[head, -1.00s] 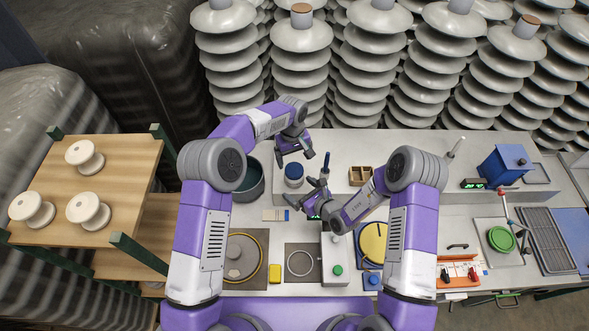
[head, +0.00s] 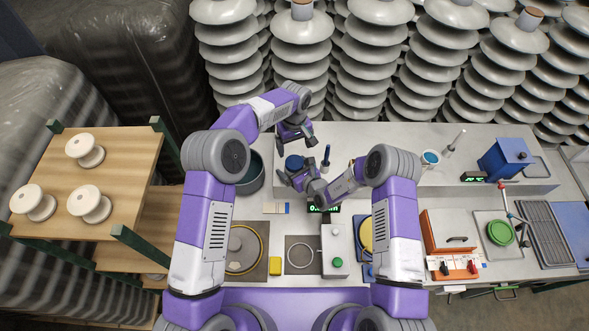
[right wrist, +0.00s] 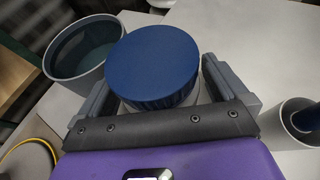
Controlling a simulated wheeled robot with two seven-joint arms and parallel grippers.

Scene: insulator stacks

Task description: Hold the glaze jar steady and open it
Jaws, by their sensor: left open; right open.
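The glaze jar has a dark blue lid (head: 293,162) in the head view. In the right wrist view the round blue lid (right wrist: 153,62) fills the middle, with a strip of the pale jar body (right wrist: 187,100) below it. My right gripper (head: 291,177) is open at the jar's near side, its fingers reaching along both sides of the jar. Contact cannot be told. My left gripper (head: 295,142) is open and empty just behind the jar and appears above it. The jar's body is mostly hidden in the head view.
A grey-green bucket (head: 250,176) stands close left of the jar; it also shows in the right wrist view (right wrist: 62,65). A holder with a blue-handled tool (head: 326,158) is close right. Insulator stacks line the back.

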